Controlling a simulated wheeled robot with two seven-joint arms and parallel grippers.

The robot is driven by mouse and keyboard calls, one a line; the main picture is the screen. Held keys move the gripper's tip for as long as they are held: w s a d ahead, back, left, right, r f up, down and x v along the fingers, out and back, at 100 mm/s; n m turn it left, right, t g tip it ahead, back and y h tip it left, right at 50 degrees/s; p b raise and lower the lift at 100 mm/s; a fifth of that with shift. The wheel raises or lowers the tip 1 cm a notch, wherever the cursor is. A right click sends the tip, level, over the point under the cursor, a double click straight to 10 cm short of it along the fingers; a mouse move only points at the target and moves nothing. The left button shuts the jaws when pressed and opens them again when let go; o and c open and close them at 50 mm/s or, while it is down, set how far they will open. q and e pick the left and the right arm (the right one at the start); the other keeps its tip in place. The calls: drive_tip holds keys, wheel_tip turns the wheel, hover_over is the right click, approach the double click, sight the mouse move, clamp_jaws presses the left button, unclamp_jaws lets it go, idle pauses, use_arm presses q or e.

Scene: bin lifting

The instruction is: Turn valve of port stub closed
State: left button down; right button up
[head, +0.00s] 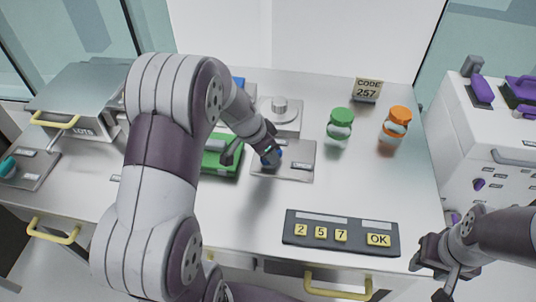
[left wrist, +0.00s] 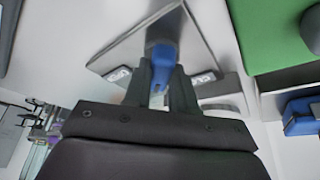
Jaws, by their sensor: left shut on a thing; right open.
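The port stub is a flat grey plate (head: 298,172) with small labels, lying on the bench near the middle of the head view. It also shows in the left wrist view (left wrist: 140,42). Its blue valve handle (left wrist: 163,52) stands up from the plate; in the head view it is mostly hidden by my gripper. My left gripper (head: 266,153) is shut on the blue handle, with a dark finger on each side of it in the left wrist view. Which label the handle points to cannot be told. My right gripper (head: 444,270) is open and empty at the lower right, away from the plate.
A green block (head: 222,163) lies just left of the plate, and a grey unit with a round knob (head: 281,115) stands behind it. Green-lidded (head: 340,122) and orange-lidded (head: 396,123) jars stand to the right. A keypad (head: 340,234) lies in front. Bench between jars and keypad is clear.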

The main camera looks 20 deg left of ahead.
use_arm(q)
drive_tip(key=shift+s+d+f+n+y+p, duration=0.1)
drive_tip(key=shift+s+n+y+p, duration=0.2)
drive_tip(key=shift+n, duration=0.6)
drive_tip(key=n+y+p, duration=0.1)
drive_tip(key=n+p, duration=0.2)
drive_tip(key=p, duration=0.2)
drive_tip(key=n+y+p, duration=0.1)
drive_tip(key=n+p, duration=0.2)
drive_tip(key=p, duration=0.3)
drive_tip(key=shift+d+r+n+y, duration=0.15)
drive_tip(key=shift+r+n+y, duration=0.05)
drive_tip(key=shift+n+y, duration=0.1)
drive_tip(key=shift+f+n+p, duration=0.25)
drive_tip(key=shift+n+p, duration=0.15)
drive_tip(key=shift+p, duration=0.45)
drive_tip(key=shift+f, duration=0.1)
drive_tip(key=c, duration=0.9)
unclamp_jaws()
drive_tip(key=shift+w, duration=0.15)
